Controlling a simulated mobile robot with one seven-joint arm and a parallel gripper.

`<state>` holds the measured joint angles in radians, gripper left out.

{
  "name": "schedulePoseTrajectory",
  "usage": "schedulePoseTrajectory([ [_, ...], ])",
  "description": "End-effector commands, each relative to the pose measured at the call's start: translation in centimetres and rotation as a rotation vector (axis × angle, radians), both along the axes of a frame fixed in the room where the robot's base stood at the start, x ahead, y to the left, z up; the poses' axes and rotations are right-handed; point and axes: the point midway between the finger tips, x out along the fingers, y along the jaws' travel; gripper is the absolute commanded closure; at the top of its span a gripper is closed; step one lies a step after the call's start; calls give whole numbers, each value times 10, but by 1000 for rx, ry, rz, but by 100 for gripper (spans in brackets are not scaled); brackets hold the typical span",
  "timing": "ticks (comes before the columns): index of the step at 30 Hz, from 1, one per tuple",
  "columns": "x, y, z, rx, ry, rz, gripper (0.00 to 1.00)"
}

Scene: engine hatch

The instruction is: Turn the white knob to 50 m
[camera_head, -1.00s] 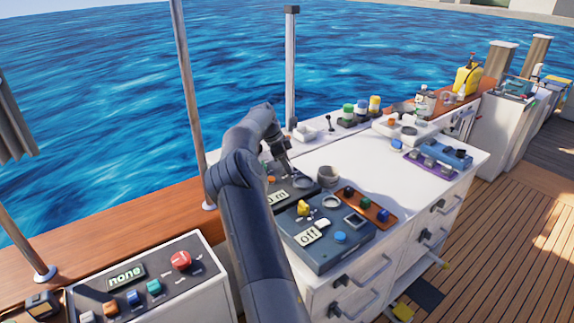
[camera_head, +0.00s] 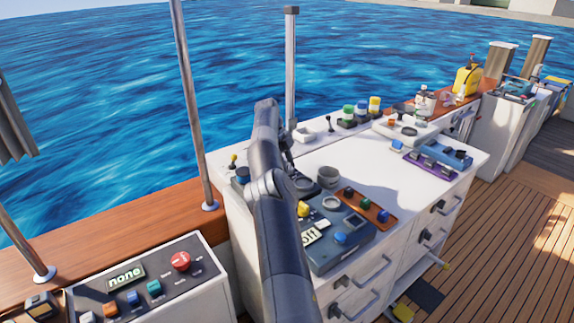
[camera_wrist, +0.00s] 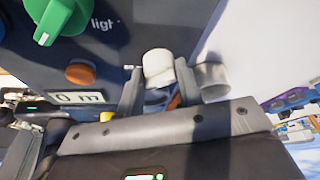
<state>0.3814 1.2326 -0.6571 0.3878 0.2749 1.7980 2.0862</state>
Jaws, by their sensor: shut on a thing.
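The white knob (camera_wrist: 158,66) is between the two fingers of my gripper (camera_wrist: 158,76) in the wrist view. The fingers are shut on it, one on each side. A small display (camera_wrist: 76,98) left of the knob shows "0 m"; whether a digit stands before the 0 I cannot tell. The knob is on a dark panel (camera_wrist: 120,40). In the head view my arm hides the knob and the display.
A green knob (camera_wrist: 60,18) and an orange button (camera_wrist: 80,74) are left of the white knob. A grey cylinder (camera_wrist: 212,80) stands close beside the right finger. In the head view, a panel with a yellow knob (camera_head: 303,209) lies in front.

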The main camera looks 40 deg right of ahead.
Motion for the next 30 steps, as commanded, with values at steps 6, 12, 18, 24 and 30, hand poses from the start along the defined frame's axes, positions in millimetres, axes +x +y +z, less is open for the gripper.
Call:
schedulePoseTrajectory([
  [6,1,0,0,0,-1,-15,90],
  [12,1,0,1,-1,-1,-16,90],
  [18,1,0,1,-1,-1,-16,63],
  [24,0,0,0,-1,-1,-16,47],
  [30,0,0,0,0,0,-16,47],
])
